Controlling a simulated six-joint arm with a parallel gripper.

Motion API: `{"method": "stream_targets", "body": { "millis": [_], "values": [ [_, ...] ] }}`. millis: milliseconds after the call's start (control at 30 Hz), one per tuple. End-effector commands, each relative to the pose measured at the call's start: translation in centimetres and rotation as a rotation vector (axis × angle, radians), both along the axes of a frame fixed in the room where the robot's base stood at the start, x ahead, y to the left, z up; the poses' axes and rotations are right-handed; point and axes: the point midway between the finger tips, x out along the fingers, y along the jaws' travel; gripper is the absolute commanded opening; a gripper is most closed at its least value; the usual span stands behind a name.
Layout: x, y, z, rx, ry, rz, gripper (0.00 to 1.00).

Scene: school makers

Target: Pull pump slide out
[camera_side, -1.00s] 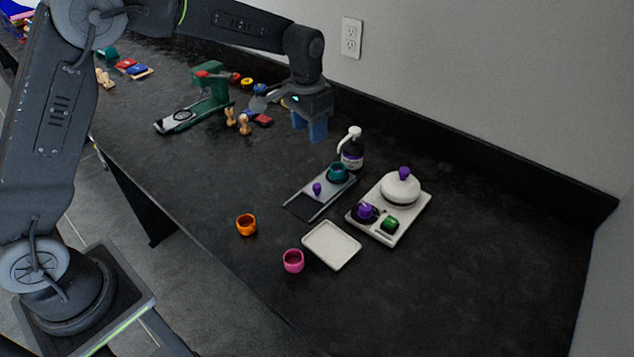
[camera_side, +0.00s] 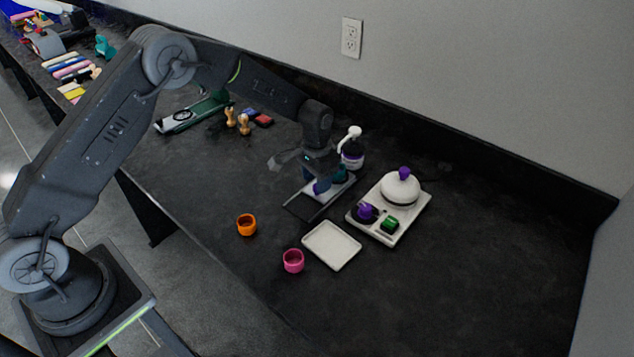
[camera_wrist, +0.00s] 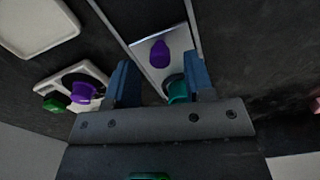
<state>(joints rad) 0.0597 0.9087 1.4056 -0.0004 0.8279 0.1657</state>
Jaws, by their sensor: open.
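The pump slide is a grey plate with a purple knob in a dark-edged track; the plate shows in the side view (camera_side: 343,188) and in the wrist view (camera_wrist: 147,50). Its purple knob (camera_wrist: 159,54) stands on the plate. A teal cup (camera_wrist: 178,90) sits on the slide beyond the knob, and a white-topped pump bottle (camera_side: 352,150) stands behind it. My gripper (camera_wrist: 160,74) is open with blue fingers, low over the slide. In the wrist view the knob and teal cup show between the fingers, with nothing gripped. In the side view my gripper partly hides the slide and cup.
A white base (camera_side: 417,213) with a domed lid, purple knob and green block stands to the right. An empty white tray (camera_side: 331,246), an orange cup (camera_side: 246,225) and a pink cup (camera_side: 293,261) lie in front. Stamps and pads are at back left. The counter's right side is clear.

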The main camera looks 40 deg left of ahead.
Motion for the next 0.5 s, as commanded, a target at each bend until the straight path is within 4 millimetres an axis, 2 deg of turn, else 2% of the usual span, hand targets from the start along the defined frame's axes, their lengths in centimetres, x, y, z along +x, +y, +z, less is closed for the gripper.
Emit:
{"method": "stream_targets", "body": {
  "millis": [200, 500],
  "values": [
    [0.0, 0.0, -1.6, 0.0, 0.0, 0.0, 0.48],
    [0.0, 0.0, -1.7, 0.0, -0.001, 0.0, 0.46]
  ]
}}
